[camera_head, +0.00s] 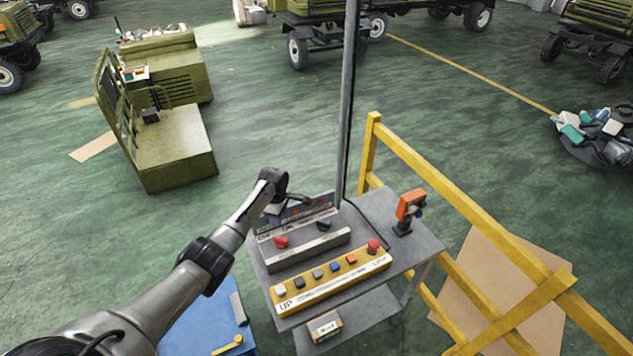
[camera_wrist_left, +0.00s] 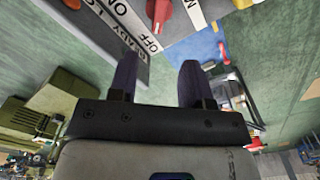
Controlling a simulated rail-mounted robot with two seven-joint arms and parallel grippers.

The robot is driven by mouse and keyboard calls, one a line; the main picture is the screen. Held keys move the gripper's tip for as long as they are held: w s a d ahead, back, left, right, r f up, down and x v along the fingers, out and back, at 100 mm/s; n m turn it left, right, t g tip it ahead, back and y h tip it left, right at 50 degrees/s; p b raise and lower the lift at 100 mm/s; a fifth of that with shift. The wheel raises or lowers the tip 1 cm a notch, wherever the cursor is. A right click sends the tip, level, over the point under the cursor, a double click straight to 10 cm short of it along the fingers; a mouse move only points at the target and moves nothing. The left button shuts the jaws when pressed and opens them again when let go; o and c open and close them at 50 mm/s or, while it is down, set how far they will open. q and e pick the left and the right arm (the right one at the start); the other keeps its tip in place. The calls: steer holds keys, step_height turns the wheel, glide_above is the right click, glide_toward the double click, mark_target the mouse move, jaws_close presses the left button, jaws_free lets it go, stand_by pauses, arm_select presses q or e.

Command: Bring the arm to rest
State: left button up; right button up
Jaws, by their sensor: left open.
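My left arm comes in from the lower left in the head view. Its gripper (camera_head: 277,208) hangs over the back left part of the grey control box (camera_head: 312,248), which carries a red knob (camera_head: 280,242) and a black knob (camera_head: 324,223). In the left wrist view the two dark fingers of my left gripper (camera_wrist_left: 158,75) stand apart with nothing between them. Beyond the fingertips are the labelled panel edge and the red knob (camera_wrist_left: 161,14). A gap seems to lie between fingers and panel, but contact is hard to judge. My right gripper is out of view.
The grey cart (camera_head: 424,243) also bears a yellow button box (camera_head: 334,282) and an orange device (camera_head: 410,204) on a stand. A grey pole (camera_head: 347,110) rises behind the box. A yellow railing (camera_head: 456,204) borders the right. Open green floor lies left.

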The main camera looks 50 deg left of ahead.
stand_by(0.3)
arm_select(q)
steer(key=w+d+r+m+t+y, duration=0.2)
steer(key=w+d+r+m+t, duration=0.15)
steer(key=r+m, duration=0.65)
steer(key=w+d+r+m+t+y, duration=0.25)
steer(key=w+d+r+m, duration=0.2)
steer(key=r+m, duration=0.55)
steer(key=s+d+r+m+t, duration=0.2)
steer(key=s+d+m, duration=0.15)
steer(key=d, duration=0.55)
steer(key=s+d+f+m+h, duration=0.15)
steer(key=s+d+f, duration=0.35)
steer(key=s+d, duration=0.5)
steer(key=s+d+f+m+h, duration=0.1)
steer(key=s+d+f+h, duration=0.3)
steer(key=s+d, duration=0.65)
steer(key=s+f+g, duration=0.4)
steer(key=s+f, duration=0.5)
steer(key=s, duration=0.5)
steer(key=shift+f+y+p, duration=0.15)
steer(key=shift+y+p, duration=0.25)
